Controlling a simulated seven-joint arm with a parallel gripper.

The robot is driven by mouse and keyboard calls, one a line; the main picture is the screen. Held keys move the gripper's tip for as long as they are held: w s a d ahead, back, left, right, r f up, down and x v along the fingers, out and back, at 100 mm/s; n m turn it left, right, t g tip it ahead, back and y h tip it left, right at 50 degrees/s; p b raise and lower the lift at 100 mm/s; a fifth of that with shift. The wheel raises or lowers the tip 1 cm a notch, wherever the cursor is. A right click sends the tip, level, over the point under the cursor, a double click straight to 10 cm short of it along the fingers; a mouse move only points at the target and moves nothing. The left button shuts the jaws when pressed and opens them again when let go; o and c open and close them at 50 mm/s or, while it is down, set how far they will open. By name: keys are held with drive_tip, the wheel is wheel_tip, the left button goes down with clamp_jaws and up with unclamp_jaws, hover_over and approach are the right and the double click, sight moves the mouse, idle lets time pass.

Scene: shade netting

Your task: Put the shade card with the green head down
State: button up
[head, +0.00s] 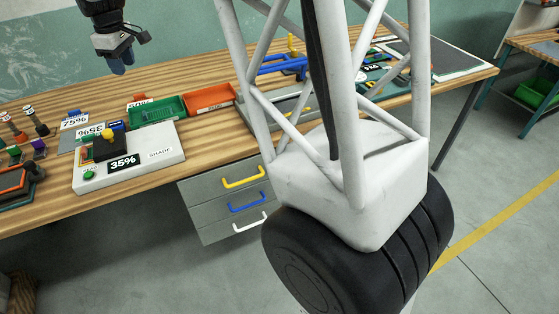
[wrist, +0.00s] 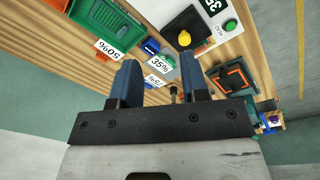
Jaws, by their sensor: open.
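My gripper (head: 118,70) is above the table, clear of the card. Its two blue fingers (wrist: 158,62) are apart with nothing held. The card's head is small and partly hidden by the shade box's knob in the head view.
The white shade box (head: 150,168) has a 35% display, yellow knob and green button. A 75% card (head: 75,120) and a blue piece (head: 117,125) lie close by. A green tray (head: 157,112) and an orange tray (head: 210,99) stand to the right. Small stands (head: 35,122) are left.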

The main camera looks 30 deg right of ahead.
drive_tip(key=s+d+r+m, duration=0.35)
drive_tip(key=s+d, duration=0.55)
drive_tip(key=s, duration=0.3)
drive_tip(key=s+d+f+m, duration=0.2)
drive_tip(key=s+d, duration=0.2)
drive_tip(key=s, duration=0.8)
drive_tip(key=s+d+f+m+t, duration=0.1)
drive_tip(key=s+d+f+m, duration=0.2)
drive_tip(key=s, duration=0.8)
drive_tip(key=s+d+f+m, duration=0.3)
drive_tip(key=s+d, duration=0.4)
drive_tip(key=s, duration=0.5)
drive_tip(key=shift+s+t, duration=0.3)
drive_tip(key=shift+s, duration=0.05)
